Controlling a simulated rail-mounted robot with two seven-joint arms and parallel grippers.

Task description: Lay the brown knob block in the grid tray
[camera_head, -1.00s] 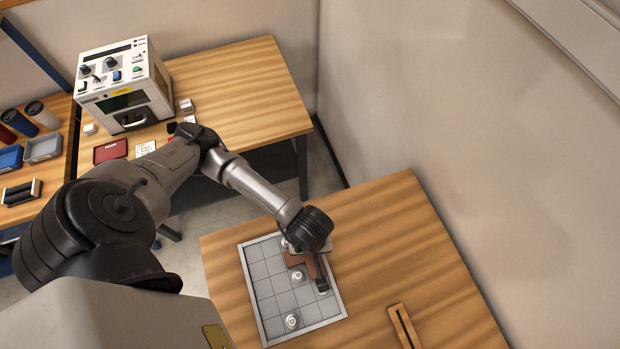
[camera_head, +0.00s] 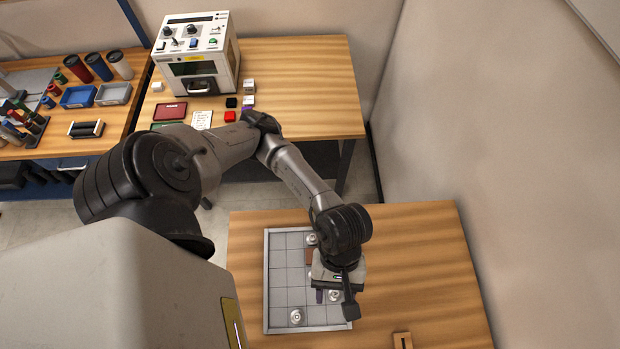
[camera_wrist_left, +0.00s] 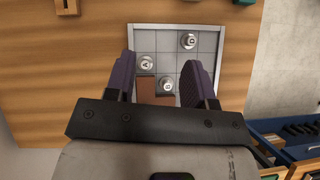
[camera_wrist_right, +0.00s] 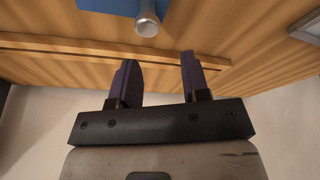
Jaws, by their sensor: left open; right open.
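The grid tray (camera_head: 266,285) lies on the near table, a grey grid with a light rim. Brown block pieces (camera_head: 309,256) show in it, partly hidden under my left gripper. In the left wrist view, brown surfaces (camera_wrist_left: 146,88) lie between and below the fingers, beside silver knobs; I cannot tell which knob belongs to the block. My left gripper (camera_wrist_left: 160,66) is open above the tray, with no visible grip on the block. My right gripper (camera_wrist_right: 159,62) is open and empty; it is outside the head view.
Silver knobs (camera_head: 297,317) stand in the tray. A slotted brown piece (camera_head: 402,341) lies right of it. The marking machine (camera_head: 197,65) and small blocks stand on the back table. A blue thing with a silver cylinder (camera_wrist_right: 147,24) is near my right gripper.

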